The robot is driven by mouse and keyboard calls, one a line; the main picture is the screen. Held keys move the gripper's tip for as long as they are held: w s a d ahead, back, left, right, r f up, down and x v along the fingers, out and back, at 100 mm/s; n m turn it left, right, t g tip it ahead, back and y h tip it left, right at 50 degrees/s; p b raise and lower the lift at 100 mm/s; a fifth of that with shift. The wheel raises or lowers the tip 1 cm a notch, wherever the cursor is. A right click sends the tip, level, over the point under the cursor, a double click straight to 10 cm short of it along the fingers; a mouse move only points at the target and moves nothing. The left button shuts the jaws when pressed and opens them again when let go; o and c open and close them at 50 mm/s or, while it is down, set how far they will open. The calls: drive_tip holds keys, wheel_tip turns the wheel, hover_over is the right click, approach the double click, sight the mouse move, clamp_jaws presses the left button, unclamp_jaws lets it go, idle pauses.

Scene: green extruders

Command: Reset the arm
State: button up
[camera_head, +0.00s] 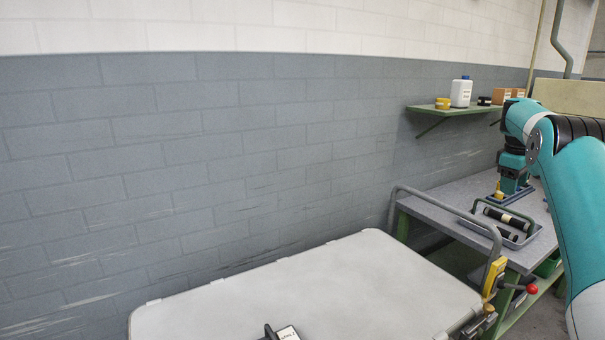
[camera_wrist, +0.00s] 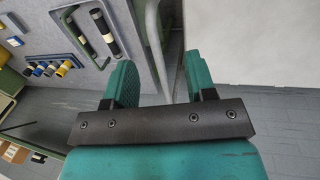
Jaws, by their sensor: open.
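My teal arm comes in from the right in the head view, bends at the top and points down over the grey workbench (camera_head: 455,191). My gripper (camera_wrist: 160,82) shows in the wrist view with its two teal fingers well apart and nothing between them. In that view it hangs above the gap between the workbench (camera_wrist: 125,17) and a pale flat surface (camera_wrist: 245,40), apart from both. In the head view the fingertips are too small to tell.
A tray (camera_head: 530,240) with black cylinders lies on the bench. A grey rail (camera_head: 440,207) stands at the near white-topped cart (camera_head: 300,285). A green wall shelf (camera_head: 445,111) holds a white bottle (camera_head: 461,92) and small boxes. The cart top is mostly clear.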

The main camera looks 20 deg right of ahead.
drive_tip(key=a+r+n+t+y, duration=0.1)
drive_tip(key=a+r, duration=0.2)
drive_tip(key=a, duration=1.4)
drive_tip(key=a+r+n+y, duration=0.15)
drive_tip(key=a+r, duration=0.25)
drive_tip(key=a, duration=1.2)
drive_tip(key=s+a+n, duration=0.1)
drive_tip(key=s+a, duration=0.6)
drive_tip(key=a, duration=0.4)
drive_tip(key=s+a+f+y, duration=0.2)
drive_tip(key=s+a, duration=0.5)
drive_tip(key=s, duration=0.5)
drive_tip(key=s+a+f+g+y, duration=0.1)
drive_tip(key=s+a+f+y, duration=0.1)
drive_tip(key=s+a, duration=0.6)
drive_tip(key=s+f+n, duration=0.1)
drive_tip(key=s, duration=0.3)
drive_tip(key=shift+g, duration=0.3)
drive_tip(key=shift+w+r, duration=0.1)
drive_tip(key=shift+c, duration=0.8)
